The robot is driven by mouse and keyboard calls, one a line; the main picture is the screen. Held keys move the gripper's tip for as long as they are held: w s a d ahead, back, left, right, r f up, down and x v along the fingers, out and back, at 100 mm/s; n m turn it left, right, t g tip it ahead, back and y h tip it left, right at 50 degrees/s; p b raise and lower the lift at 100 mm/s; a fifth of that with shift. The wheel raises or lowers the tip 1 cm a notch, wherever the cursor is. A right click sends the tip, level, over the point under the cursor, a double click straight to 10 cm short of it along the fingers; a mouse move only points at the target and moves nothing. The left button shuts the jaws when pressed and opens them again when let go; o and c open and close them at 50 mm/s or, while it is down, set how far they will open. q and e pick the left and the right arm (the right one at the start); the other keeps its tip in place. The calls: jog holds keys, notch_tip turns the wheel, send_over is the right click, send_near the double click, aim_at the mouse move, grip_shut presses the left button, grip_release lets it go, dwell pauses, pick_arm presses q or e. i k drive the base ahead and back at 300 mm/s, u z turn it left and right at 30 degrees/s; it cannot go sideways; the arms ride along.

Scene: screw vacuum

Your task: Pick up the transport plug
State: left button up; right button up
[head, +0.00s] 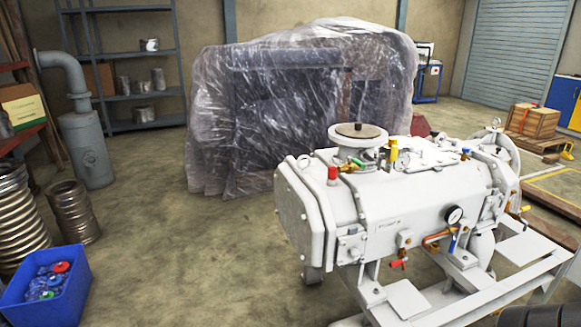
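A large white screw vacuum pump (375,215) stands on a white frame at the right. On its top flange (358,140) sits a brown round disc (357,130) with a small dark knob in its middle. A red cap (332,175) stands upright on the pump's top near its left end, and a yellow fitting (393,151) stands right of the flange. I cannot tell which of these, if any, is the transport plug.
A blue crate (62,310) with small coloured parts is at the lower left, near coiled metal hoses (72,212). A grey filter vessel (85,150) and shelves (145,60) stand behind. A plastic-wrapped machine (285,110) blocks the back. Floor left of the pump is clear.

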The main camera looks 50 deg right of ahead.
aim_at(332, 172)
jog(key=z, duration=0.5)
jog(key=i, duration=1)
jog(key=z, duration=0.8)
